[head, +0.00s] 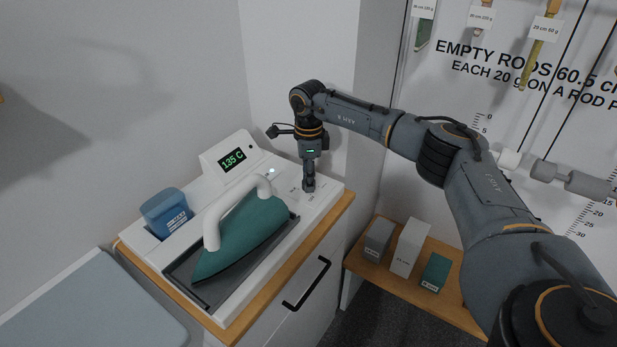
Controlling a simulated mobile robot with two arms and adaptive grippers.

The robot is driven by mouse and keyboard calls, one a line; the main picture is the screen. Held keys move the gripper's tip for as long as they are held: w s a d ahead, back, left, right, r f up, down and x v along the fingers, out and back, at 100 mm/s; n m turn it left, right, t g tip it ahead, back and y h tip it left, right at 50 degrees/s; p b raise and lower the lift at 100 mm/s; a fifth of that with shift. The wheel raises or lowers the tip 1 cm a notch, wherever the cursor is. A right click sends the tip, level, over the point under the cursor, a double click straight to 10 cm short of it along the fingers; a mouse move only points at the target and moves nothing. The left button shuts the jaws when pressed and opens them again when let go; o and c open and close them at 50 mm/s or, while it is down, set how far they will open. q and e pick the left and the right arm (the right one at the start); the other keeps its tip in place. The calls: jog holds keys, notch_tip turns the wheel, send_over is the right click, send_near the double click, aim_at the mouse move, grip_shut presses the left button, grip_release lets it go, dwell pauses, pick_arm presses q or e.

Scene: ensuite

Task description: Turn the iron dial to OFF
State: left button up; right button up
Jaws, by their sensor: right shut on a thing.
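A teal iron (240,238) with a white handle rests in a dark tray on the white ironing station (175,247). A display (233,159) at the back of the station reads 135 C in green. My right gripper (309,187) points straight down at the right part of the station and is shut on the dial there. The gripper covers the dial, so its pointer cannot be seen. Small printed labels beside the gripper are too small to read. A small light (271,171) glows below the display. My left gripper is not in view.
A blue container (166,212) sits at the station's left. The station stands on a wood-topped cabinet with a black handle (306,283). Grey, white and green boxes (408,247) stand on a low wooden shelf at right. An ironing-board-like surface (95,305) is at lower left.

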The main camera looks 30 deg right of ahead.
jog(key=shift+f, duration=0.1)
jog(key=o, duration=1.2)
jog(key=shift+c, duration=0.2)
jog(key=shift+r, duration=0.2)
notch_tip(320, 180, up, 12)
jog(key=shift+f, duration=0.15)
jog(key=shift+f, duration=0.1)
